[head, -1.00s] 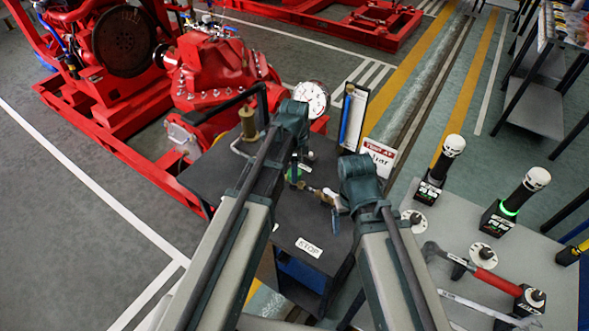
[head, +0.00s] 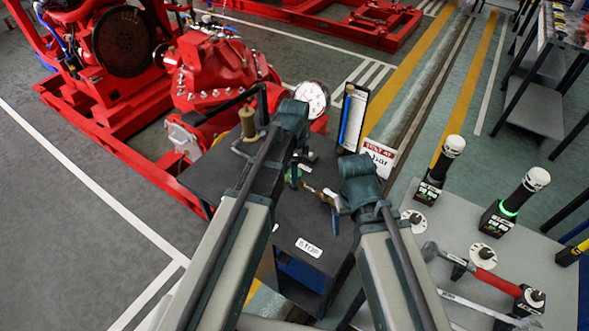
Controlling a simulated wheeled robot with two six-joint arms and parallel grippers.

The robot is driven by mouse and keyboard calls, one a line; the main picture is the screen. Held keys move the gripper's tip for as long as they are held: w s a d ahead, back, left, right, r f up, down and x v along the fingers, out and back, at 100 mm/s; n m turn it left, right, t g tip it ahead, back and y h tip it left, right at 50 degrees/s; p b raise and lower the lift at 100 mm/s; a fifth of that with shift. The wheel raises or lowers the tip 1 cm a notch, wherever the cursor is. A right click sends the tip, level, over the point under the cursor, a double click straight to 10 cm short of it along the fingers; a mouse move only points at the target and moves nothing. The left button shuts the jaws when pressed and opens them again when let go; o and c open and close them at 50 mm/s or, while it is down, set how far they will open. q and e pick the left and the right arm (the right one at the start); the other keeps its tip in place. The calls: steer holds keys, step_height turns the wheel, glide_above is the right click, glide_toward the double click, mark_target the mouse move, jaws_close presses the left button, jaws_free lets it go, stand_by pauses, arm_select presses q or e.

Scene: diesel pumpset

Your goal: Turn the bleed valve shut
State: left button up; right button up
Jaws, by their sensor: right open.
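On the dark bench (head: 310,220), small brass fittings (head: 313,188) with a green part (head: 293,173) lie between my two arms. The bleed valve appears to be among them, but its handle is too small and covered to make out. My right gripper (head: 335,207) is open at the right end of the brass fittings; whether it touches them is unclear. My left gripper (head: 303,156) is above and behind the green part, mostly hidden by its own wrist, and its jaws cannot be read.
A round white gauge (head: 312,97) and a clipboard-like panel (head: 352,117) stand behind. A STOP label (head: 309,247) is on the bench front. A grey table (head: 455,225) at right holds a red-handled hammer (head: 495,283) and dark devices. The red pumpset (head: 215,70) stands behind left.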

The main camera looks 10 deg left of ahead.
arm_select(q)
step_height(320, 180, up, 14)
steer(key=p, duration=1.3)
steer(key=shift+f, duration=0.15)
arm_select(e)
step_height(320, 180, up, 14)
steer(key=shift+f, duration=0.15)
arm_select(q)
steer(key=shift+f, duration=0.25)
arm_select(e)
steer(key=shift+f, duration=0.2)
arm_select(q)
step_height(320, 180, down, 13)
steer(key=b, duration=1.2)
steer(key=shift+b, duration=0.4)
arm_select(e)
step_height(320, 180, down, 13)
steer(key=shift+r, duration=0.1)
arm_select(q)
steer(key=shift+r, duration=0.2)
